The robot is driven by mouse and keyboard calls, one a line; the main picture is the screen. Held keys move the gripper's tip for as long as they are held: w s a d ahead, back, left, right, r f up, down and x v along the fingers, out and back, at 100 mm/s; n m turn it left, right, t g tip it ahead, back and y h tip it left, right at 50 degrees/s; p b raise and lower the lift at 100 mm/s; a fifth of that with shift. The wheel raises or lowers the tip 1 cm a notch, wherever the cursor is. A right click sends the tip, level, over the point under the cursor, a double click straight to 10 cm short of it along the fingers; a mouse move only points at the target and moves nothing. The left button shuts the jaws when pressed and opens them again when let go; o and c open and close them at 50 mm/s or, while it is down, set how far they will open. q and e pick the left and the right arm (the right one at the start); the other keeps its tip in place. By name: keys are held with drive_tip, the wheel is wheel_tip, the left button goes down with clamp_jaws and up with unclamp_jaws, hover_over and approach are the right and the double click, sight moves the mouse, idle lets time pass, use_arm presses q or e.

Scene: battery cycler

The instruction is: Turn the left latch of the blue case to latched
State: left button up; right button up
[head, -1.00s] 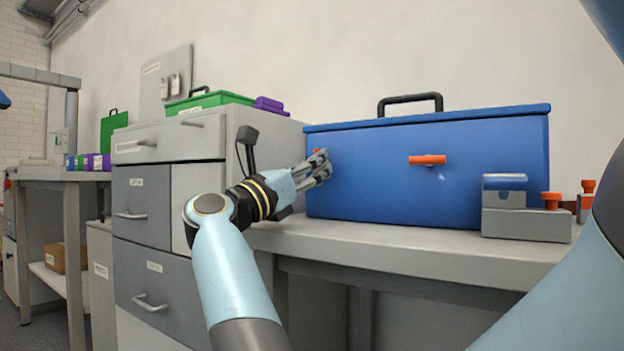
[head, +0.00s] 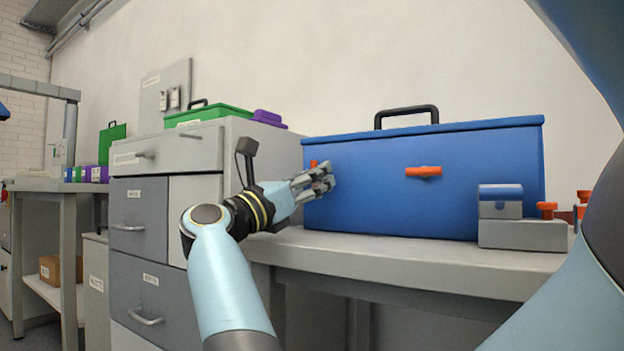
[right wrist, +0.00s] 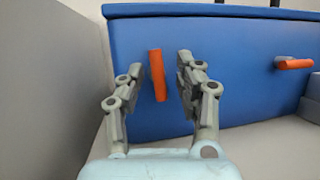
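The blue case (head: 370,200) stands on the grey bench with its lid down. Its left latch, an orange bar, shows near-upright in the right wrist view (right wrist: 157,75); in the head view only a bit of the left latch (head: 313,163) shows above my fingers. The case's other orange latch (head: 423,171) lies about level. My right gripper (head: 323,180) is at the left end of the case front. In the right wrist view its open fingers (right wrist: 161,68) are on either side of the left latch, with gaps visible. My left gripper is not in view.
A grey block fixture (head: 520,233) with a blue-topped piece and orange knobs stands before the case's right end. A grey drawer cabinet (head: 140,210) stands to the left, bearing a green case (head: 207,115). The bench top (head: 380,254) is clear before the case's middle.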

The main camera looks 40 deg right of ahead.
wheel_tip(320, 180, up, 10)
idle(0.5)
drive_tip(key=shift+r, duration=0.1)
